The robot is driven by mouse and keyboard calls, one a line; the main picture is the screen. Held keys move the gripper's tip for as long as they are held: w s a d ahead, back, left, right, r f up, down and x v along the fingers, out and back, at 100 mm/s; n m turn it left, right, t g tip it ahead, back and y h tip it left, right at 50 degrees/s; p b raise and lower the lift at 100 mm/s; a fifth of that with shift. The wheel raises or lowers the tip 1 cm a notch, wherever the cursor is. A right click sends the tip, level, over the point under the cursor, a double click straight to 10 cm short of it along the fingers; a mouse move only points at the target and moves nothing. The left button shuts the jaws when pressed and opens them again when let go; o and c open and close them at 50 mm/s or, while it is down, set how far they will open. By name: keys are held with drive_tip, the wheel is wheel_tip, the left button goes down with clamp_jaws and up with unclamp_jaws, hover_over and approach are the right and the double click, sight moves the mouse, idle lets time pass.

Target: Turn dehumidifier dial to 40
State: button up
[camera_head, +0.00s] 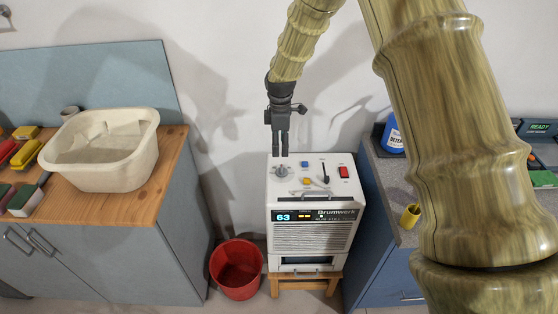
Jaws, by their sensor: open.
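The white dehumidifier (315,235) stands on a small wooden stool in the middle of the head view. Its front display (284,217) reads 63. A round grey dial (281,171) sits at the left of its top panel. The dial's markings are too small to read. My gripper (280,152) points down just above and behind the dial, with its two fingers apart and nothing between them. I cannot tell whether the fingertips touch the dial.
The top panel also has a yellow button (306,181), a black lever (325,174) and a red switch (344,172). A red bucket (238,268) stands on the floor at left. A wooden counter (120,210) holds a beige basin (103,150). A grey counter (390,190) stands close at right.

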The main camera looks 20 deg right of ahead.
sight(282, 168)
drive_tip(key=shift+s+d+f+p, duration=0.15)
drive_tip(key=shift+f+p, duration=0.65)
drive_tip(key=shift+f, duration=1.7)
drive_tip(key=shift+s+d+f+p, duration=0.1)
drive_tip(key=shift+f+p, duration=0.65)
drive_tip(key=shift+f, duration=1.7)
drive_tip(key=c, duration=1.1)
